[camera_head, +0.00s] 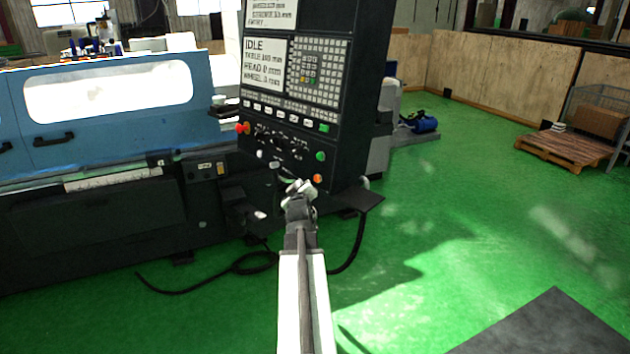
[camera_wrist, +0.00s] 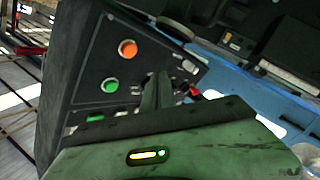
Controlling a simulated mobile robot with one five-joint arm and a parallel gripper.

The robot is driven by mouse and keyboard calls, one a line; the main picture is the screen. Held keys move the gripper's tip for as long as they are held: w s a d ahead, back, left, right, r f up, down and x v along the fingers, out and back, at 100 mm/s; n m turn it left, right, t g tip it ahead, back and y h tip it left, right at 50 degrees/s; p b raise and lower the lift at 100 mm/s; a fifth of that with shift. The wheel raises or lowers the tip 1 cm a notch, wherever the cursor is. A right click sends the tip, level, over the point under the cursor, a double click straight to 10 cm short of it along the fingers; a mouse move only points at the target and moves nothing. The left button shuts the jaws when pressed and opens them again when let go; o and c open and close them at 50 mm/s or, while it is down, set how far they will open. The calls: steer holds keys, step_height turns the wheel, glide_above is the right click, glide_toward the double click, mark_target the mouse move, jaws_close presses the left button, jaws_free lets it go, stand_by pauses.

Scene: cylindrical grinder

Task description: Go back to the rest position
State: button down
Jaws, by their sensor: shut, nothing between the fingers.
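My gripper (camera_head: 299,188) is at the end of my outstretched arm, in front of the lower part of the black control panel (camera_head: 285,150). In the wrist view my gripper (camera_wrist: 157,82) has its fingers together with nothing between them, pointing at the panel face. An orange button (camera_wrist: 127,48) and a green button (camera_wrist: 110,85) show beside the fingers there. In the head view the green button (camera_head: 320,156) and an orange button (camera_head: 317,178) are right of the gripper. I cannot tell whether the fingertips touch the panel. The panel's screen reads IDLE.
The blue and black grinder (camera_head: 110,95) stands at the left. A black cable (camera_head: 200,286) lies on the green floor below the panel. A wooden pallet (camera_head: 565,148) and a wire cage (camera_head: 600,105) stand at the far right. The floor right of my arm is mostly clear.

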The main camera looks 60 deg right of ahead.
stand_by(0.3)
steer(key=w+a+n+t+y, duration=0.3)
steer(key=w+a+t, duration=0.1)
steer(key=w+a, duration=1.35)
steer(key=w+a+f+n+y, duration=0.15)
steer(key=w+a, duration=0.25)
steer(key=a, duration=0.4)
steer(key=w+a+f+n+y, duration=0.1)
steer(key=w+a+f+y, duration=0.2)
steer(key=a, duration=0.6)
steer(key=w+a+f+n+y, duration=0.15)
steer(key=w+a, duration=0.25)
steer(key=a, duration=0.4)
steer(key=s+a+f+g+y, duration=0.2)
steer(key=s+a+f, duration=0.15)
steer(key=a, duration=0.45)
steer(key=s+a+f+g+y, duration=0.1)
steer(key=s+a+f+g, duration=0.2)
steer(key=a, duration=0.5)
steer(key=s+a+f+g+y, duration=0.2)
steer(key=a+f, duration=0.3)
steer(key=a, duration=0.3)
steer(key=s+f+m+g, duration=0.1)
steer(key=s+g, duration=0.1)
steer(key=s, duration=0.4)
steer(key=s+a+f+m+g, duration=0.1)
steer(key=s+f+m+g, duration=0.1)
steer(key=s, duration=0.3)
steer(key=shift+s+g, duration=0.4)
steer(key=shift+g, duration=0.4)
